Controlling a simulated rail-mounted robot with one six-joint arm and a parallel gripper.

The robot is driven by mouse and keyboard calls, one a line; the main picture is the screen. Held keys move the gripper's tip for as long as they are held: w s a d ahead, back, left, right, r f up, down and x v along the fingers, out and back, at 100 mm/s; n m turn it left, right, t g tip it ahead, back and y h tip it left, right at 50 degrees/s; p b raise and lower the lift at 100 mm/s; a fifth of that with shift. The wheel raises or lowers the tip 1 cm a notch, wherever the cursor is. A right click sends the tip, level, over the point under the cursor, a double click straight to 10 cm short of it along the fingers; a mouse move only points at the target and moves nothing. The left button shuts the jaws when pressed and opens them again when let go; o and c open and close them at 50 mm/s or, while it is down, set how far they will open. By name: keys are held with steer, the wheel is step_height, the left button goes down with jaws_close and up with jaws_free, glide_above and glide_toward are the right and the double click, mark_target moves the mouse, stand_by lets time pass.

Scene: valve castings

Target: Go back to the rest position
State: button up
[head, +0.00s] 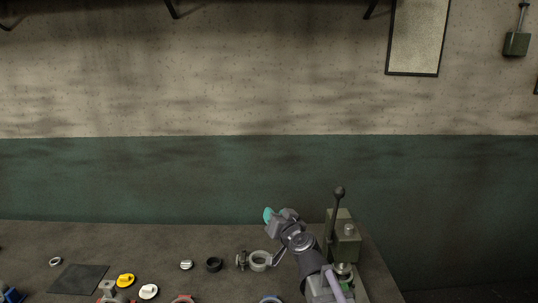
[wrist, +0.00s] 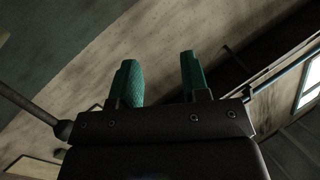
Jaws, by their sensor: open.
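My gripper (head: 269,215) is raised above the back right part of the bench in the head view, with its teal fingertips pointing up and to the left. In the wrist view the two teal fingers of my gripper (wrist: 160,82) stand apart with nothing between them. My gripper touches no part in either view.
A green lever press (head: 345,240) stands close right of my arm. Its lever (head: 336,215) rises beside my arm.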

steer(key=s+a+f+n+g+b, duration=0.1)
steer(key=s+f+n+g+b, duration=0.2)
steer(key=s+f+g, duration=0.85)
steer(key=s+d+f+m+g+h+b, duration=0.2)
steer(key=s+d+f+g+h+b, duration=0.2)
steer(key=s+d+f, duration=0.7)
steer(key=shift+s+d+f+m+h+b, duration=0.35)
steer(key=shift+d+f+h, duration=0.3)
steer(key=shift+d+h, duration=0.25)
steer(key=shift+a, duration=0.1)
